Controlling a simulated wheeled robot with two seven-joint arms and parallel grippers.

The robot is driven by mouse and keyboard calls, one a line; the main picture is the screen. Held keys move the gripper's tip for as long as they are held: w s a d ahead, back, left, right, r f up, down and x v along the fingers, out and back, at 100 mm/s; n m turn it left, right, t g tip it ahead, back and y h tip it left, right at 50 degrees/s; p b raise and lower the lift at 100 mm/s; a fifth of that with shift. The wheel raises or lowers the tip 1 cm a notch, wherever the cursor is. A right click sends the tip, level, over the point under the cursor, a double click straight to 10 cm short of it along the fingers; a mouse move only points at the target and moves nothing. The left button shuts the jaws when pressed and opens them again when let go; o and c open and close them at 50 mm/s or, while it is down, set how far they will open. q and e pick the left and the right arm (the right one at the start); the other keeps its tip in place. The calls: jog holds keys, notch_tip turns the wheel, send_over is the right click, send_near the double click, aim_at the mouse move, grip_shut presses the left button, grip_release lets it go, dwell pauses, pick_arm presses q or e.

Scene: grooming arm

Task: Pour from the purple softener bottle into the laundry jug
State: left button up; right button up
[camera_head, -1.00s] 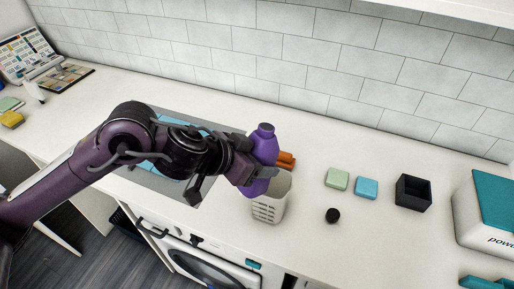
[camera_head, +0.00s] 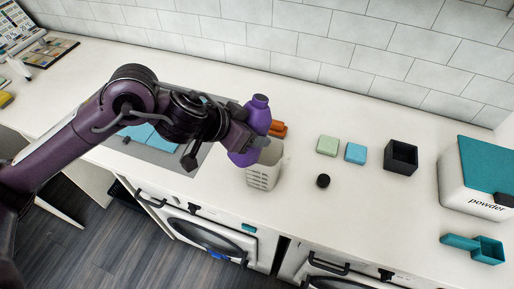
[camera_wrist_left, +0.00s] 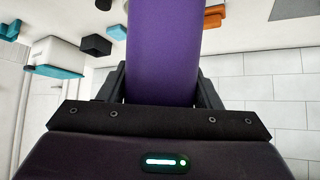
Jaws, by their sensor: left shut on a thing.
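The purple softener bottle (camera_head: 259,112) is held upright in my left gripper (camera_head: 250,140), which is shut around its middle. It also fills the centre of the left wrist view (camera_wrist_left: 163,50), between the two fingers (camera_wrist_left: 163,92). The laundry jug (camera_head: 263,177), light grey with slots in its side, stands on the counter just right of and in front of the bottle. The bottle's lower part is beside the jug's rim; I cannot tell whether they touch. My right gripper is not in view.
Right of the jug lie a small black cap (camera_head: 323,181), a green block (camera_head: 327,146), a blue block (camera_head: 355,153) and a black open box (camera_head: 401,157). A powder box (camera_head: 480,180) and a teal scoop (camera_head: 474,246) are farther right. An orange item (camera_head: 278,128) lies behind the bottle.

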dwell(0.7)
pick_arm(q)
jog(key=shift+r, duration=0.1)
jog(key=shift+r+p, duration=0.1)
jog(key=shift+p, duration=0.5)
jog(key=shift+s+a+g+y+p, duration=0.25)
jog(key=shift+g+y+p, duration=0.05)
jog(key=shift+p, duration=0.95)
